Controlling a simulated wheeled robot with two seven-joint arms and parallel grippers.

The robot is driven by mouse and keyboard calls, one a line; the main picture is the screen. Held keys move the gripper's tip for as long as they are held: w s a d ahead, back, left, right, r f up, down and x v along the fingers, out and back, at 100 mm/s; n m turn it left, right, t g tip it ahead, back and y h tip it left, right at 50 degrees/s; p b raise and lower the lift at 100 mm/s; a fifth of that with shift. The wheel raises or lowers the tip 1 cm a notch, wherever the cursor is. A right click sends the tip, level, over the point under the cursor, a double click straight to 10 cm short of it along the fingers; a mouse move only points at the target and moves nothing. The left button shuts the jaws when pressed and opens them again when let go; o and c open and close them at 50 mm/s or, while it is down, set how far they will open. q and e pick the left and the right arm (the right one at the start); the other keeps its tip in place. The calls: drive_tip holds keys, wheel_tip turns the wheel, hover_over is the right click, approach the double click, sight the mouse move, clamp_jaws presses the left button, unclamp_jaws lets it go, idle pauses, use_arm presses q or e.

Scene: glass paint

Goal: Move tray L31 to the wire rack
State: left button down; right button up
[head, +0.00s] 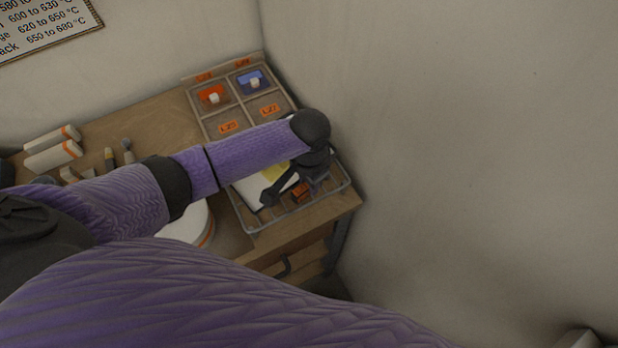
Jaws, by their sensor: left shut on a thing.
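My left gripper (291,186) reaches over the wire rack (243,222) at the right end of the workbench. It is shut on a small orange tray, likely tray L31 (301,192), mostly hidden by the fingers. I cannot read a label on it, and I cannot tell whether it touches the rack. A white sheet with a yellow patch (272,172) lies at the rack, partly behind my gripper and forearm. My right gripper is out of view.
A divided crate (188,92) behind the rack holds a red tray (212,95) and a blue tray (250,82); the nearer labelled compartments look empty. White rolls (52,155) and brushes (128,151) lie at left. Walls close in behind and at right.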

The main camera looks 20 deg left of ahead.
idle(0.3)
use_arm(q)
drive_tip(key=shift+f+p, duration=0.1)
drive_tip(key=shift+p, duration=0.25)
drive_tip(key=shift+c, duration=2.4)
unclamp_jaws()
drive_tip(key=shift+o, duration=0.4)
wheel_tip(320, 180, up, 7)
drive_tip(key=p, duration=0.8)
